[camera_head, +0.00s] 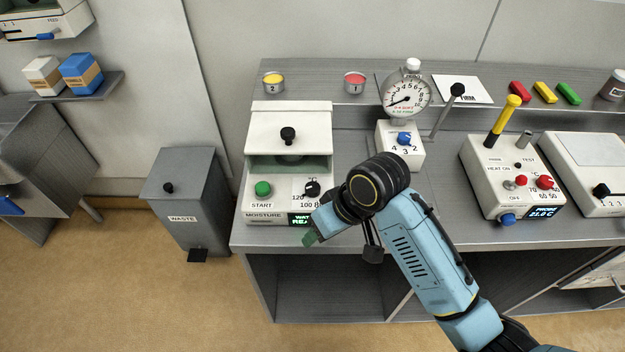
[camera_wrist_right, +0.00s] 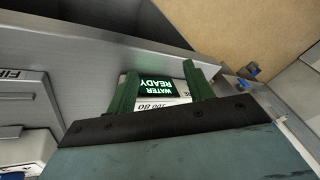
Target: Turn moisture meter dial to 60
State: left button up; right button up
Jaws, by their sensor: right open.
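The moisture meter (camera_head: 256,207) is a white box at the left end of the bench, with a green START button (camera_head: 263,188). Its black dial (camera_head: 312,187) is at the right of its top face, with numbers 120, 100 and 80 partly visible near it. I cannot read the dial's setting. Its display is partly hidden in the head view; the right wrist view shows the display (camera_wrist_right: 157,87) reading WATER READY, upside down. My right gripper (camera_head: 311,238) is open and empty, in front of the meter's right front corner. The wrist view shows its green fingers (camera_wrist_right: 160,85) apart. My left gripper is out of view.
A grey waste bin (camera_head: 188,205) stands left of the bench. Yellow (camera_head: 273,83) and red (camera_head: 354,83) cups sit on the ledge behind. A white dial gauge unit (camera_head: 400,145) stands right of the meter, and a heater box (camera_head: 510,180) farther right.

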aim_at(312, 186)
jog(key=w+a+r+n+g+h, duration=0.1)
jog(key=w+r+h, duration=0.1)
jog(key=w+r, duration=0.4)
jog(key=w+a+r+n+h, duration=0.15)
jog(key=w+r, duration=0.25)
jog(key=r, duration=0.5)
jog(key=shift+h, duration=0.35)
jog(key=f, duration=1.3)
jog(key=shift+w+d+f, duration=0.1)
jog(key=shift+w+f, duration=0.15)
jog(key=c, duration=1)
